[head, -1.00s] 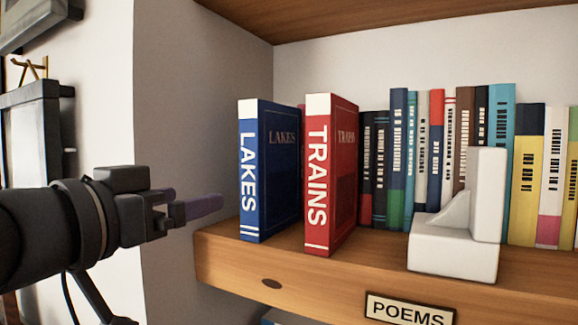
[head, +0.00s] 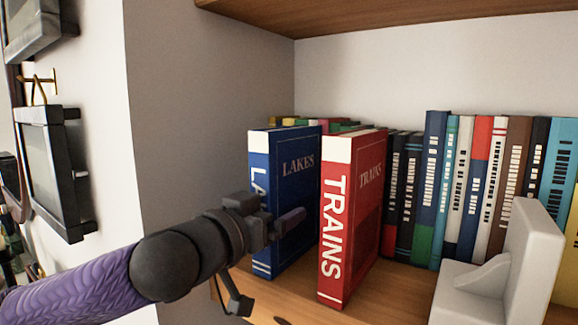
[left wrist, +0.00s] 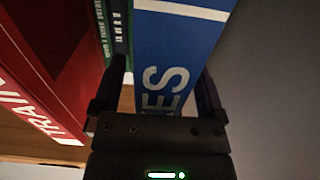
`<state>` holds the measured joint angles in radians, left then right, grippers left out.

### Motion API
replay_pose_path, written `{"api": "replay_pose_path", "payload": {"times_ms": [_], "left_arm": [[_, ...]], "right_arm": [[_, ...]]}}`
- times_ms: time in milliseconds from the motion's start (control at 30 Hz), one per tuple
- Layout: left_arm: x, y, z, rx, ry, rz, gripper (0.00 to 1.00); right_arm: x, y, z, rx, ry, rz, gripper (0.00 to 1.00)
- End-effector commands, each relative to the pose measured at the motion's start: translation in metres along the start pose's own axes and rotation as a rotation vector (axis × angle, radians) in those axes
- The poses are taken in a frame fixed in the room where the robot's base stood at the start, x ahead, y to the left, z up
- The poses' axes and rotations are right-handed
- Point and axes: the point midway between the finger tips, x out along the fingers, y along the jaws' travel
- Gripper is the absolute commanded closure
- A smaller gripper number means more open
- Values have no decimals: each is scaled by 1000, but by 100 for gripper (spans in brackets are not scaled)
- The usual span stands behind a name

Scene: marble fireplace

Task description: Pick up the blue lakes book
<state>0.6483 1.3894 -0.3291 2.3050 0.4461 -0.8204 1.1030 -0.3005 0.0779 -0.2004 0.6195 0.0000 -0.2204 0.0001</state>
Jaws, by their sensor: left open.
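The blue LAKES book (head: 290,165) stands upright on the wooden shelf, left of the red TRAINS book (head: 350,190), with a gap between them. My left gripper (head: 276,222) is at its spine and covers part of the lettering. One finger shows in front of the blue cover, on the side facing the red book. In the left wrist view the blue spine (left wrist: 172,60) lies between the two open fingers of my left gripper (left wrist: 158,98), and the red book (left wrist: 50,80) is to the left. Contact cannot be told. My right gripper is not in view.
A white bookend (head: 490,285) and a row of several books (head: 435,190) stand to the right. The grey side wall (head: 200,120) is to the left, and an upper shelf board (head: 400,12) is above. Picture frames hang at far left.

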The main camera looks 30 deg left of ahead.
Motion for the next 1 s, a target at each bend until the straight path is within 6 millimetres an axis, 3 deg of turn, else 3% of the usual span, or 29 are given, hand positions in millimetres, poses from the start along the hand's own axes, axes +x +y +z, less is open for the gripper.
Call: {"api": "replay_pose_path", "payload": {"times_ms": [333, 733, 767, 1000], "left_arm": [[7, 1, 2, 4, -1, 1, 11], [7, 1, 2, 3, -1, 1, 96], [7, 1, 2, 3, -1, 1, 100], [7, 1, 2, 3, -1, 1, 100]], "right_arm": [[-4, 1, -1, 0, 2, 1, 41], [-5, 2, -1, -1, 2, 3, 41], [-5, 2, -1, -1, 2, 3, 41], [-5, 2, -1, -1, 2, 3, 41]]}}
